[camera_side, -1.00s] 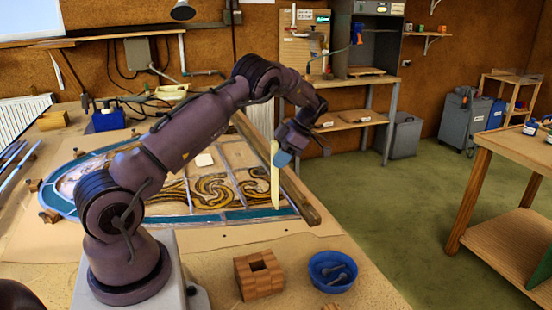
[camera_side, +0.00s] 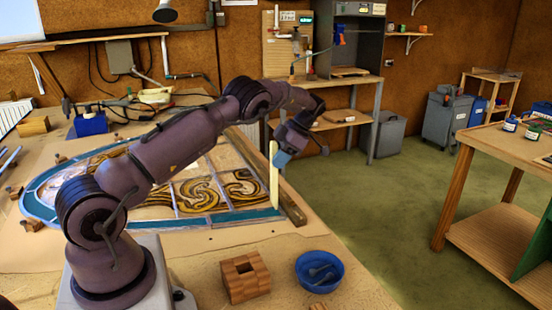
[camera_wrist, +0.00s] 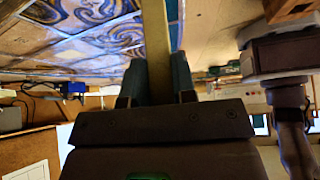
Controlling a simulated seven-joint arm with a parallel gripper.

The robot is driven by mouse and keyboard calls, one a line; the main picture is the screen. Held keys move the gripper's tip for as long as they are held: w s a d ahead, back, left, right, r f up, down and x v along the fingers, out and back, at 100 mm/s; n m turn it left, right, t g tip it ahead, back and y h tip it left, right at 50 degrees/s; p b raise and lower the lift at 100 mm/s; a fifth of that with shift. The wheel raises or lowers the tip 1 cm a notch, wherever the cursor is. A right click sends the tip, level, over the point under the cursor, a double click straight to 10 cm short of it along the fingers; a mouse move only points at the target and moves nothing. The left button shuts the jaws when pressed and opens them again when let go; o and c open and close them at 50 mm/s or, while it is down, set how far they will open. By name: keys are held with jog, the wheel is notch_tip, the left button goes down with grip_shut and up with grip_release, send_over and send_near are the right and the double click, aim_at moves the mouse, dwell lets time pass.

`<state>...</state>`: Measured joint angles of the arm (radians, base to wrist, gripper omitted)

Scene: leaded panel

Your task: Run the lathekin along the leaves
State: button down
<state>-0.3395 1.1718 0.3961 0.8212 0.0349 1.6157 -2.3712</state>
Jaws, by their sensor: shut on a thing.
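The lathekin (camera_side: 273,178) is a pale, flat wooden stick held upright at the right end of the leaded panel. It also shows in the wrist view (camera_wrist: 156,45), running up between the fingers. My gripper (camera_side: 282,158) is shut on it, with blue fingertips on either side; the fingers also show in the wrist view (camera_wrist: 158,85). The leaded panel (camera_side: 245,213) lies flat on the bench with a blue-teal border, lead lines and brown swirling glass. The stick's lower end is at the panel's right border; I cannot tell whether it touches. My arm hides part of the panel.
A wooden batten (camera_side: 290,203) lies along the panel's right side. A blue box (camera_side: 90,123) stands at the back left.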

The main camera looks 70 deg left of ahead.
jog(key=shift+d, duration=0.1)
jog(key=shift+r, duration=2.5)
jog(key=w+d+r+m+y, duration=0.1)
jog(key=d+r+m, duration=0.1)
jog(key=d+r, duration=0.4)
jog(key=s+d+f+m+t+h, duration=0.1)
jog(key=d+m+t, duration=0.5)
jog(key=d+m, duration=0.5)
jog(key=s+d+f+m+t+h, duration=0.1)
jog(key=d+m+t, duration=0.6)
jog(key=m, duration=1.3)
jog(key=shift+s+d+f+m, duration=0.3)
jog(key=shift+s+d+f, duration=0.1)
jog(key=shift+d, duration=1.95)
